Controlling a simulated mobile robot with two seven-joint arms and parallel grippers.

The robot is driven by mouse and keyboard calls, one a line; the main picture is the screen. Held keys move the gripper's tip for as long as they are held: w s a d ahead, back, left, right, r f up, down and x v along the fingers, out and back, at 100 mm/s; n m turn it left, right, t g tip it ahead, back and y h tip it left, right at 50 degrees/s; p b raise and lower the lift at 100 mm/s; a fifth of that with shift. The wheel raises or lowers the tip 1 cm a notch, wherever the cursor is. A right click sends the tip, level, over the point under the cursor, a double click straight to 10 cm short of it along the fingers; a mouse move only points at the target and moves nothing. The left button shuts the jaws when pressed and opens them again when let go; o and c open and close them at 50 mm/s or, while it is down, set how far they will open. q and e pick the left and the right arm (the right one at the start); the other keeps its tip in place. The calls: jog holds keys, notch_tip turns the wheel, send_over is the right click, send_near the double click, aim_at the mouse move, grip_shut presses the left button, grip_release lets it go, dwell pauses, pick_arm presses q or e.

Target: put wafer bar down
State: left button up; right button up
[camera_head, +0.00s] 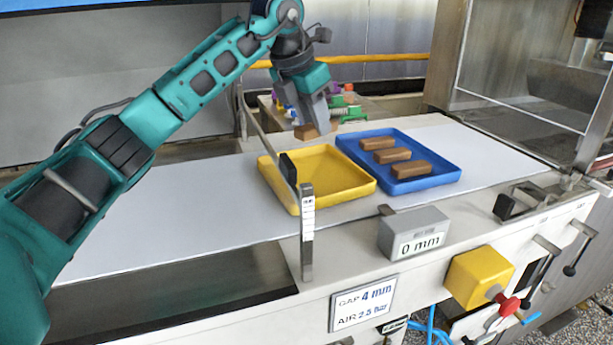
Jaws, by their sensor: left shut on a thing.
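My left gripper (310,127) comes in from the left and points down. It is shut on a brown wafer bar (304,132), held above the back edge of the yellow tray (352,193). The yellow tray looks empty. The blue tray (444,180) beside it on the right holds a row of three brown wafer bars: the back bar (377,143), the middle bar (392,155) and the front bar (411,169). My right gripper is not in view.
Both trays stand on a white belt (190,212). A metal post (307,235) and bar rise in front of the yellow tray's left side. A grey "0 mm" block (413,230) stands at the front edge. The belt left of the trays is clear.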

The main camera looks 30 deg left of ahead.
aim_at(298, 128)
pick_arm(q)
jog(key=shift+w+a+n, duration=0.2)
jog(key=shift+a+n, duration=0.1)
jog(key=shift+n, duration=0.2)
jog(key=shift+y, duration=0.3)
jog(key=f, duration=0.5)
jog(key=shift+a+b, duration=0.2)
jog(key=shift+b, duration=0.2)
jog(key=shift+f, duration=2.35)
jog(key=shift+f+b, duration=0.1)
jog(key=shift+b, duration=0.2)
jog(key=o, duration=0.8)
jog(key=shift+r, duration=0.4)
jog(key=p+v, duration=0.1)
jog(key=v, duration=1)
jog(key=shift+s+r, duration=0.15)
